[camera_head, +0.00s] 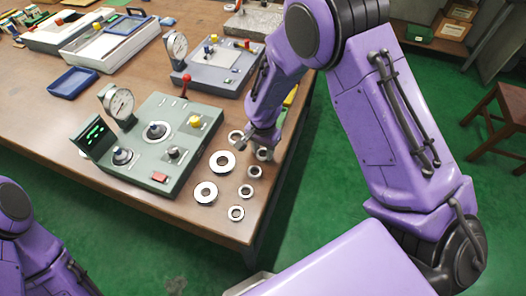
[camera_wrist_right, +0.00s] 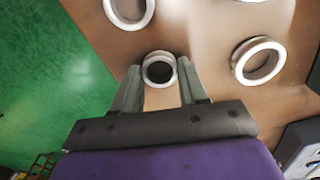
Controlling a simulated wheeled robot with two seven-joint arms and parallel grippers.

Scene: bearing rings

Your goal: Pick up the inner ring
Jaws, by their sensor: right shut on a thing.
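My right gripper (camera_head: 259,143) reaches down over the right part of the table, among the rings. In the right wrist view its two fingers are closed on a small pale metal ring (camera_wrist_right: 159,55), one finger on each side. The ring's dark hole faces the camera; whether it touches the table is unclear. In the head view this ring is partly hidden at the gripper. Other small rings (camera_head: 254,172), (camera_head: 246,191) and (camera_head: 236,213) lie in a row toward the front edge. Larger rings (camera_head: 222,152) and (camera_head: 205,184) lie to their left. My left gripper is out of view.
A green-grey instrument box (camera_head: 150,180) with a dial gauge stands left of the rings. A second gauge box (camera_head: 222,75) stands behind it. A blue tray (camera_head: 72,82) lies at the left. The table's right edge is close to my right gripper.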

